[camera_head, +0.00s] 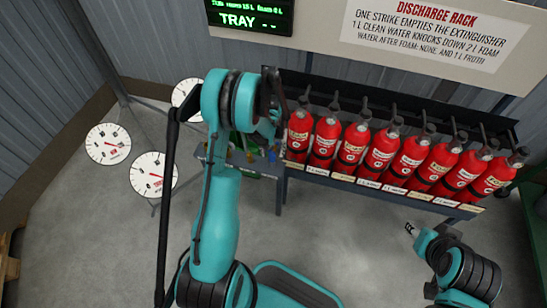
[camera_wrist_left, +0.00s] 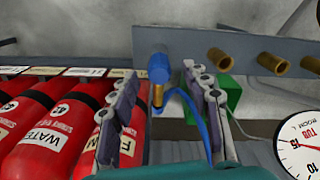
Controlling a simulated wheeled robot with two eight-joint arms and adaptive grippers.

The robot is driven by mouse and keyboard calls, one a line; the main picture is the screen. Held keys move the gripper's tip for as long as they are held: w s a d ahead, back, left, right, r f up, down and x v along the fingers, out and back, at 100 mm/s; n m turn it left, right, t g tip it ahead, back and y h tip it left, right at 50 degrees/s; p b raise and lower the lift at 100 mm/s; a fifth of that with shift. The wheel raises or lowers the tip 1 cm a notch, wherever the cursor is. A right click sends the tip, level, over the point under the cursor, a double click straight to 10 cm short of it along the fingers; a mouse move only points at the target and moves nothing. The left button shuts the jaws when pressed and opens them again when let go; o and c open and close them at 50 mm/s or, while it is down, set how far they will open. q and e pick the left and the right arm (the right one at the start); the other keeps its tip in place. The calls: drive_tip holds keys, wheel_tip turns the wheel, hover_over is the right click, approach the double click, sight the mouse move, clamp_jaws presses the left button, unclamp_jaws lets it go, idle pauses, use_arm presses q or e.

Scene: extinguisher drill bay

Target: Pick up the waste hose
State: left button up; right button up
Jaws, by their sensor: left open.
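In the left wrist view a blue hose end with a brass tip (camera_wrist_left: 159,69) sits at a grey rail, and a thin blue hose hangs beside it. It is the only hose I make out; no label shows that it is the waste hose. My left gripper (camera_wrist_left: 161,84) is open, with one finger on each side of the blue end and visible gaps. In the head view my left gripper (camera_head: 269,122) is at the rail, partly hidden by its own arm. My right gripper (camera_head: 411,230) is small, low at the right, away from the hose; its jaw state is unclear.
Several brass stubs (camera_wrist_left: 272,62) stick out of the grey rail (camera_wrist_left: 240,43). A green block (camera_wrist_left: 228,92) is behind the right finger. Red extinguishers (camera_head: 383,150) stand in a rack to the right. Round dials (camera_head: 108,143) stand at the left. The floor in front is clear.

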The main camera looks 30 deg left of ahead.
use_arm(q)
wheel_tip(320, 180, down, 4)
drive_tip(key=shift+r+b, duration=0.25)
drive_tip(key=shift+b, duration=0.35)
drive_tip(key=shift+r, duration=0.15)
use_arm(e)
drive_tip(key=shift+f, duration=0.9)
use_arm(q)
clamp_jaws()
drive_tip(key=shift+r+p, duration=0.35)
drive_tip(key=shift+r, duration=0.05)
drive_tip(key=r, duration=0.1)
drive_tip(key=r+p, duration=0.2)
drive_tip(key=r, duration=0.1)
drive_tip(key=shift+d, duration=0.25)
drive_tip(key=s+d+r+p, duration=0.2)
drive_tip(key=d+r, duration=0.4)
drive_tip(key=d, duration=0.5)
drive_tip(key=shift+s+p, duration=0.25)
drive_tip(key=shift+p, duration=0.55)
use_arm(e)
wheel_tip(320, 180, up, 6)
use_arm(q)
drive_tip(key=shift+r, duration=0.1)
use_arm(e)
drive_tip(key=shift+r, duration=0.1)
